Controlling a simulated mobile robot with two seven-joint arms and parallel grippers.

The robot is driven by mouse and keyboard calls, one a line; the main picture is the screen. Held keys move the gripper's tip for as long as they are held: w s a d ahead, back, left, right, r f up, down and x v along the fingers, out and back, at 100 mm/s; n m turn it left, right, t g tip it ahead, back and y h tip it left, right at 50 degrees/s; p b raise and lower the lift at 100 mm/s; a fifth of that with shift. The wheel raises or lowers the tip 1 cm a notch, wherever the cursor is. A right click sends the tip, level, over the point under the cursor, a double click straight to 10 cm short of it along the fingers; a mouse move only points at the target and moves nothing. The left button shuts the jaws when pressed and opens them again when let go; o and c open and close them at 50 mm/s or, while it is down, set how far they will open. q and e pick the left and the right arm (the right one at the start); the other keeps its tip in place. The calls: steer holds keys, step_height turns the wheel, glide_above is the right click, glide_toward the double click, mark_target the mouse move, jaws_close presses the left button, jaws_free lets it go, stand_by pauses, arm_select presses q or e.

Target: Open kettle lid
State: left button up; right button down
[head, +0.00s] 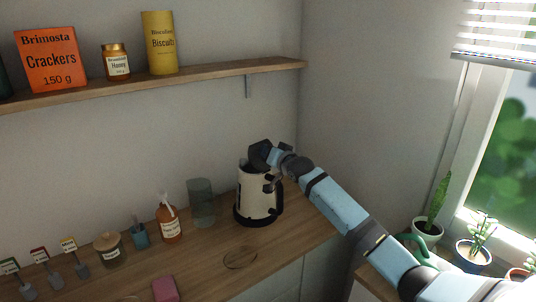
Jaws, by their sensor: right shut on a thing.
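My right gripper (268,180) is at the upper right side of the kettle, under my dark wrist, and is shut on part of the kettle. The wrist and fingers cover much of the top and handle, so I cannot tell exactly which part is held. The dark kettle lid is hard to make out from the wrist, and I cannot tell how far it stands open. My left gripper is not in view.
A grey-green glass (201,203), an orange bottle (168,224) and a lidded jar (109,249) stand left of the kettle. A clear round dish (240,258) lies in front. A shelf (200,79) is above. Potted plants (430,228) stand by the window.

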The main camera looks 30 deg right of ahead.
stand_by(0.3)
steer(key=c, duration=0.9)
jaws_free()
steer(key=shift+c, duration=0.2)
steer(key=shift+s, duration=0.25)
steer(key=s+r+b, duration=0.1)
steer(key=s, duration=1.2)
steer(key=shift+d, duration=0.3)
steer(key=shift+s, duration=0.1)
